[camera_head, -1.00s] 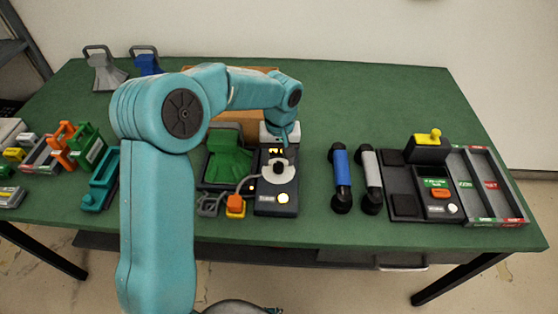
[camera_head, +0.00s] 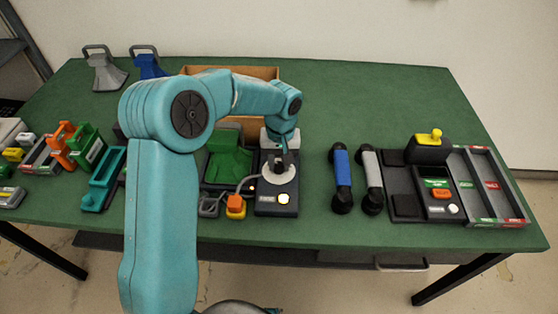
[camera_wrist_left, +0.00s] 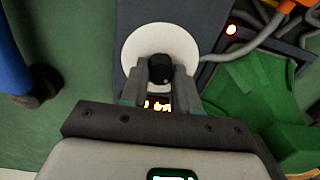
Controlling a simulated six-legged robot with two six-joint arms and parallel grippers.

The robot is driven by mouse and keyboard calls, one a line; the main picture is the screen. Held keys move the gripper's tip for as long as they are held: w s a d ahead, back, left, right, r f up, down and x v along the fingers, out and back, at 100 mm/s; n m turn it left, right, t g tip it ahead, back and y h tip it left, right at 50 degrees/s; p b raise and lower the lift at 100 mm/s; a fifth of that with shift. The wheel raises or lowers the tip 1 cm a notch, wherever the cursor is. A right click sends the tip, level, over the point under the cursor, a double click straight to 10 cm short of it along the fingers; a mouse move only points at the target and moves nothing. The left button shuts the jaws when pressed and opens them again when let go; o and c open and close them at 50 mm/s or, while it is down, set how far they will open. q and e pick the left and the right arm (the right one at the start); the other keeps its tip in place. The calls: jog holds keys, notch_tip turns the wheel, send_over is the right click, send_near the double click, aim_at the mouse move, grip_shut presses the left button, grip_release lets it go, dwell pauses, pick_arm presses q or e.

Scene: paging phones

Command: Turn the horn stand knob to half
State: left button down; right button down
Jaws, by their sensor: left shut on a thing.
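The horn stand (camera_head: 277,207) is a dark box with a pale round dial plate (camera_head: 279,172) and a lit white button near its front. My left gripper (camera_head: 282,160) points down over the dial plate. In the left wrist view the black knob (camera_wrist_left: 160,70) stands in the middle of the white dial plate (camera_wrist_left: 133,48), and my left gripper (camera_wrist_left: 160,80) is shut on it. An orange lit display (camera_wrist_left: 158,104) shows between the fingers, partly covered. The knob's pointer setting cannot be read. My right gripper is not in view.
Blue (camera_head: 342,178) and grey (camera_head: 372,180) handsets lie to the right. A cardboard box (camera_head: 262,74) is behind my arm.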

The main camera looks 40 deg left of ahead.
pick_arm(q)
jog(key=m, duration=0.4)
jog(key=shift+r, duration=0.1)
jog(key=m, duration=0.5)
jog(key=shift+m, duration=0.3)
dwell(0.4)
jog(key=c, duration=1.1)
grip_release()
jog(key=shift+o, duration=1.4)
jog(key=shift+s+d, duration=0.1)
